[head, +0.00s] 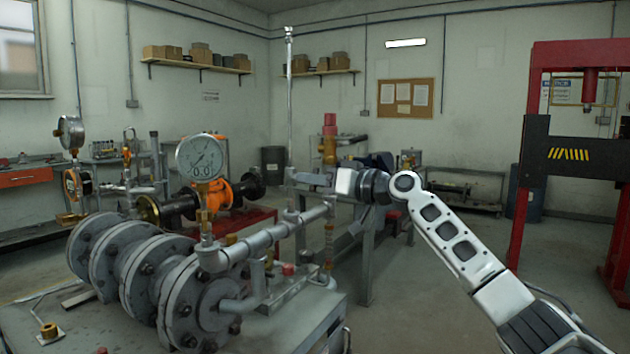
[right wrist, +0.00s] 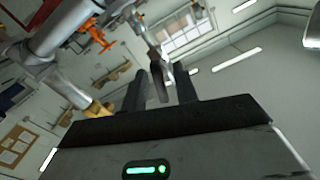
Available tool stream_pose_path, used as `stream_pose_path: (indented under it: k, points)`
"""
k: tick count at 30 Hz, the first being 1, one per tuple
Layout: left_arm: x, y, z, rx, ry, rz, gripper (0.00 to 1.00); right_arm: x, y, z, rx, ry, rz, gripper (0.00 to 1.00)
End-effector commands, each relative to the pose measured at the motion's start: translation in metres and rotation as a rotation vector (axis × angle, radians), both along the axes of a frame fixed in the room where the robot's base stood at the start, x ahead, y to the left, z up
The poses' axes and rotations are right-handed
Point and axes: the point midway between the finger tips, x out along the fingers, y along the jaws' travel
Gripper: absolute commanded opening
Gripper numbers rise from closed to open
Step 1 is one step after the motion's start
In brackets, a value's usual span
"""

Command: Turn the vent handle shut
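My right gripper (head: 308,180) reaches in from the right in the head view, its fingers pointing left at the thin upright pipe (head: 290,120). The right wrist view shows its two dark fingers (right wrist: 161,72) apart. A dark lever with a shiny metal upper part, apparently the vent handle (right wrist: 158,80), shows between them. A gap is visible on each side of it, and I cannot tell how deep it sits. In the head view the handle is hidden or too small to make out by the gripper. My left gripper is in neither view.
Flanged grey valve bodies (head: 150,270) and a pressure gauge (head: 201,157) stand on the bench left of my arm. A horizontal pipe (head: 265,238) runs below the gripper. A red press frame (head: 522,220) stands at the right, with open floor before it.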

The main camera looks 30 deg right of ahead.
Motion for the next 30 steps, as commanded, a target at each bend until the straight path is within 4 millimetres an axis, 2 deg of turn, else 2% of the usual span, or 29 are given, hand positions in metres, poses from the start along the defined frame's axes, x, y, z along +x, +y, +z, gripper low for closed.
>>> stream_pose_path:
  k: [1, 3, 17, 30]
  points:
    - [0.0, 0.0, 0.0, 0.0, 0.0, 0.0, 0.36, 0.0, 0.0, 0.0, 0.0, 0.0, 0.0, 0.15]
    - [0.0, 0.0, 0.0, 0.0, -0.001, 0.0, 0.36, 0.0, 0.0, 0.0, 0.0, 0.0, 0.0, 0.0]
    - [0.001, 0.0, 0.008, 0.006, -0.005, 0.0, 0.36, 0.0, 0.0, 0.001, 0.056, 0.035, 0.001, 0.0]
    - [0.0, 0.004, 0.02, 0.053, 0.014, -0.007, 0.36, 0.0, 0.001, 0.003, 0.358, 0.214, 0.001, 0.0]
